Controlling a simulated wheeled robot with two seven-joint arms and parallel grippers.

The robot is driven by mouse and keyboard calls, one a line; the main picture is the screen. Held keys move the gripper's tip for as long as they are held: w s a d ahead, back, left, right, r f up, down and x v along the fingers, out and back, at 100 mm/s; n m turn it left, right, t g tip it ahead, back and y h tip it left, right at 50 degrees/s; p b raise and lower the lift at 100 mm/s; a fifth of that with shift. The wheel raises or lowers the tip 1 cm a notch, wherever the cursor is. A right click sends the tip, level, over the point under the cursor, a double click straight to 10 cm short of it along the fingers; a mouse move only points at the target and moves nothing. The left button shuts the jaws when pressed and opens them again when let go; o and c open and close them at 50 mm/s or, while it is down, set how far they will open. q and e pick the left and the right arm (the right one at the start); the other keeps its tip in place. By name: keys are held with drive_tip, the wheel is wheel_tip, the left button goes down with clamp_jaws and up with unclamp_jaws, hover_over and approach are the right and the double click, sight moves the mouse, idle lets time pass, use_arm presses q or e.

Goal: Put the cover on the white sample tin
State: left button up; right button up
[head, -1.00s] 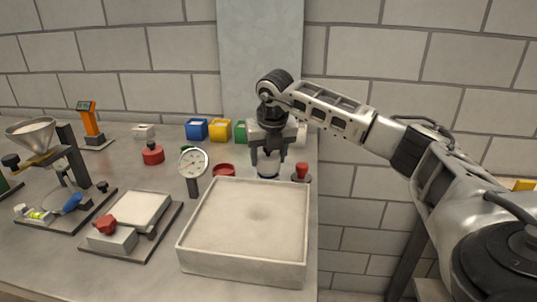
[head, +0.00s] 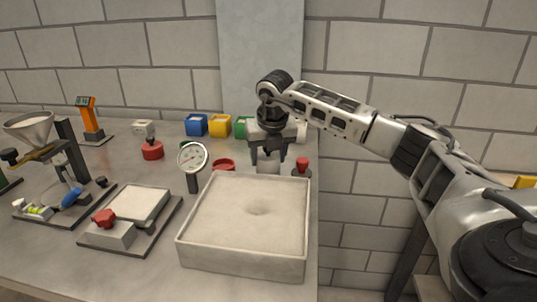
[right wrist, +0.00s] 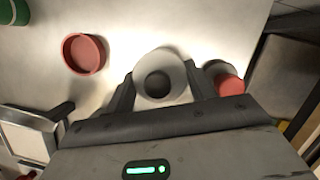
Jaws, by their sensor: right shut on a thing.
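My right gripper (head: 268,160) points down behind the sand tray, with its fingers shut on a white round piece (head: 268,168). In the right wrist view this piece (right wrist: 143,76) is a pale disc with a dark round centre, between the two fingers (right wrist: 160,95). I cannot tell whether it is the tin or its cover, or whether it touches the bench. A shallow red dish (head: 223,164) lies open side up to its left; it also shows in the right wrist view (right wrist: 84,54). My left gripper is not in view.
The sand tray (head: 193,253) stands in front of the gripper. A red-knobbed piece (head: 302,167) is close on the right, near the bench edge. A dial gauge (head: 193,158) stands left. Blue (head: 196,125), yellow (head: 220,126) and green (head: 240,127) bins are behind.

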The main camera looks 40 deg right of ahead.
drive_tip(key=o, duration=1)
drive_tip(key=shift+o, duration=0.2)
drive_tip(key=v, duration=1.6)
